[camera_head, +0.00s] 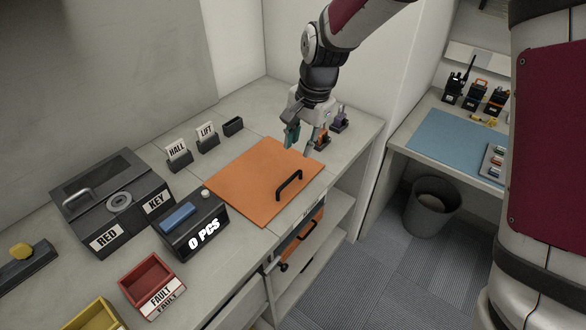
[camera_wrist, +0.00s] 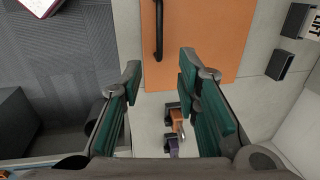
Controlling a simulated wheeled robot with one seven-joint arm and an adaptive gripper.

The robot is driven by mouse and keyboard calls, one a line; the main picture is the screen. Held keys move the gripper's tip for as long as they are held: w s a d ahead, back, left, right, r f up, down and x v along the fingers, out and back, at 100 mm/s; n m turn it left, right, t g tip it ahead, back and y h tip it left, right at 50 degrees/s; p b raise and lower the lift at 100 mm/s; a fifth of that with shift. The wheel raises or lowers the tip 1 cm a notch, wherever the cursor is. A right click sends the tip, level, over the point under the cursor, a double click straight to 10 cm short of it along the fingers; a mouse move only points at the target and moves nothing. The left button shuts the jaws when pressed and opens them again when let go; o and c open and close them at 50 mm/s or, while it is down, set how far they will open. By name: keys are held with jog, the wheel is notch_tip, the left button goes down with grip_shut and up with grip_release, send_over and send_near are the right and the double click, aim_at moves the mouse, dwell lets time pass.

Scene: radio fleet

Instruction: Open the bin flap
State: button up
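A flat orange flap (camera_head: 245,178) lies level with the grey counter top, looking closed. Its black bar handle (camera_head: 289,186) stands near its right edge. The flap (camera_wrist: 210,38) and the handle (camera_wrist: 158,30) also show at the top of the wrist view. My gripper (camera_head: 301,145) is above the far right corner of the flap, apart from the handle. In the wrist view its two green-padded fingers (camera_wrist: 160,75) are spread wide with nothing held between them.
Small radios (camera_head: 322,140) stand on the counter just beyond my gripper. HALL (camera_head: 177,150) and LIFT holders, a RED/KEY box (camera_head: 115,205), a "0 PCS" counter box (camera_head: 190,228) and a red FAULT tray (camera_head: 150,280) stand left of the flap. A waste bin (camera_head: 432,207) stands on the floor.

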aim_at(292, 177)
jog(key=f, duration=0.4)
jog(key=w+a+f+p, duration=0.1)
jog(key=f, duration=0.3)
jog(key=a+f, duration=0.1)
jog(key=f, duration=0.2)
jog(key=shift+w+f, duration=0.2)
jog(key=shift+f, duration=0.2)
grip_shut()
